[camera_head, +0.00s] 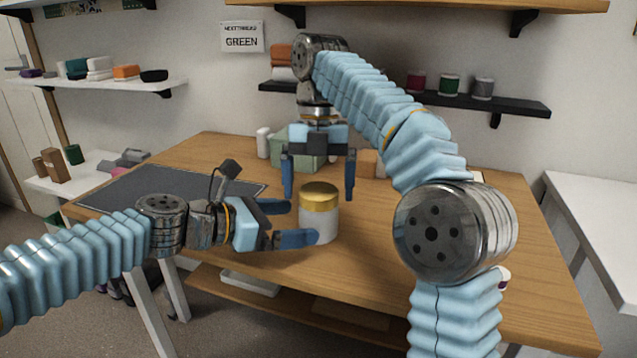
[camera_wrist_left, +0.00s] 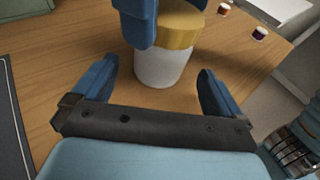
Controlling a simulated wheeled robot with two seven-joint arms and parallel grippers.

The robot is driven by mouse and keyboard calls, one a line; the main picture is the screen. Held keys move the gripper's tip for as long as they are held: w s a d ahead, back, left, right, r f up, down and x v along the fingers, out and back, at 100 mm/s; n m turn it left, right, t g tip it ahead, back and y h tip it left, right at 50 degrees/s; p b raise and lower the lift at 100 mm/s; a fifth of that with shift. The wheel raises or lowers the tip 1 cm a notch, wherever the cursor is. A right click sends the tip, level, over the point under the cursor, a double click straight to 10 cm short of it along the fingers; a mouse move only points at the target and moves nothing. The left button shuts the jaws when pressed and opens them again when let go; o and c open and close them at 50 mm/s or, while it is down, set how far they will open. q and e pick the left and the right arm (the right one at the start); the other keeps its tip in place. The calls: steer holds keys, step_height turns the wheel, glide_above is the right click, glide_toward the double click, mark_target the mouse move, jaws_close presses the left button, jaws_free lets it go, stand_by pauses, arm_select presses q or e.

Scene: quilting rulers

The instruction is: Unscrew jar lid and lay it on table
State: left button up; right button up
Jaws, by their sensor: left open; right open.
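A white jar (camera_head: 318,228) with a gold lid (camera_head: 319,196) on top stands upright on the wooden table. The jar (camera_wrist_left: 163,68) and lid (camera_wrist_left: 181,27) also show in the left wrist view. My left gripper (camera_head: 302,222) is open, low at the jar's left side, with the jar body between or just ahead of its fingertips; contact cannot be told. My right gripper (camera_head: 319,193) points down from above, open, with one finger on each side of the lid and gaps showing. One right finger hides part of the lid in the left wrist view.
A green box (camera_head: 300,148) and a white bottle (camera_head: 263,142) stand behind the jar. A dark cutting mat (camera_head: 165,188) covers the table's left part. Small spools (camera_wrist_left: 259,33) sit near the table's right edge.

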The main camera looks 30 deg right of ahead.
arm_select(q)
steer(key=v, duration=0.7)
stand_by(0.6)
